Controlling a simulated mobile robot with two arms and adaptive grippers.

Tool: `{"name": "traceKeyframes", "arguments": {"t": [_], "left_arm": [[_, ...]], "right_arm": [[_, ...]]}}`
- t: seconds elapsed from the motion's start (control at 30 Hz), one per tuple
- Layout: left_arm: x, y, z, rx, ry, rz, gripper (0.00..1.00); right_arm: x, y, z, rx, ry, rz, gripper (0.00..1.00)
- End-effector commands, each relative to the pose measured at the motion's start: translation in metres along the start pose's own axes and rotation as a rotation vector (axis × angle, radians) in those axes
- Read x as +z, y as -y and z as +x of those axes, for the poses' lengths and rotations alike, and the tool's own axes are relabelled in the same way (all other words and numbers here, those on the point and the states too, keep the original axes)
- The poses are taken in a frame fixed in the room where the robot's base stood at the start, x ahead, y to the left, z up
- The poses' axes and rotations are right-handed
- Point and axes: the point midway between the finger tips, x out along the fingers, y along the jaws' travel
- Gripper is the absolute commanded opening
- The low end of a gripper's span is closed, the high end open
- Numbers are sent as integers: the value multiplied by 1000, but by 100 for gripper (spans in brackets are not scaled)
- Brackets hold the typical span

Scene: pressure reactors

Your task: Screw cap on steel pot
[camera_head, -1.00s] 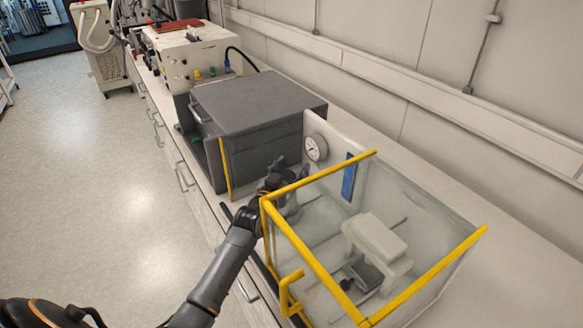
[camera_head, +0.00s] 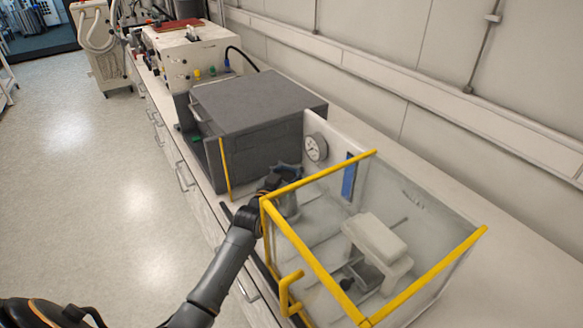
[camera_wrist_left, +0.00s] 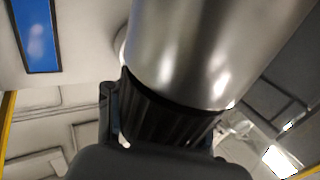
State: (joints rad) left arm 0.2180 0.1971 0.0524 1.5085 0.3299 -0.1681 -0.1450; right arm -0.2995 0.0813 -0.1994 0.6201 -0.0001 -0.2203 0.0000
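The steel pot (camera_head: 289,207) stands just inside the left end of the yellow-framed clear enclosure (camera_head: 312,252). In the left wrist view the pot (camera_wrist_left: 205,50) is a large shiny cylinder entering from the top. A black ribbed cap (camera_wrist_left: 168,118) sits against its end; how far it is threaded cannot be told. My left gripper (camera_head: 284,174) is at the top of the pot. Its fingers are at the cap's sides and look shut on it; in the left wrist view one dark finger lies along the cap's left side. My right gripper is out of view.
The enclosure's yellow bars lie close to my left wrist. A round gauge (camera_head: 316,148) and a blue panel (camera_head: 349,178) are on the back plate. A grey box (camera_head: 255,115) stands to the left. The bench at right (camera_head: 520,240) is clear.

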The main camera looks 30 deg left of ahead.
Motion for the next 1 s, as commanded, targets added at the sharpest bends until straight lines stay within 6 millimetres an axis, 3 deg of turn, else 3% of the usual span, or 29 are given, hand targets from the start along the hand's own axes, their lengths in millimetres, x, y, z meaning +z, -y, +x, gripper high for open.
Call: {"name": "traceKeyframes", "arguments": {"t": [0.03,0.17,0.33,0.37,0.57,1.0], "left_arm": [[1,0,0,0,2,0,25],[1,0,0,0,2,0,0],[1,0,0,0,2,0,0],[1,0,0,0,2,0,35],[1,0,0,0,2,0,76],[1,0,-6,0,1,0,78]], "right_arm": [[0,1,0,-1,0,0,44],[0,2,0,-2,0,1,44],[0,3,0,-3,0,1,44],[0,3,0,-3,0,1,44],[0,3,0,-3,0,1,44],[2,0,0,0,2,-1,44]]}}
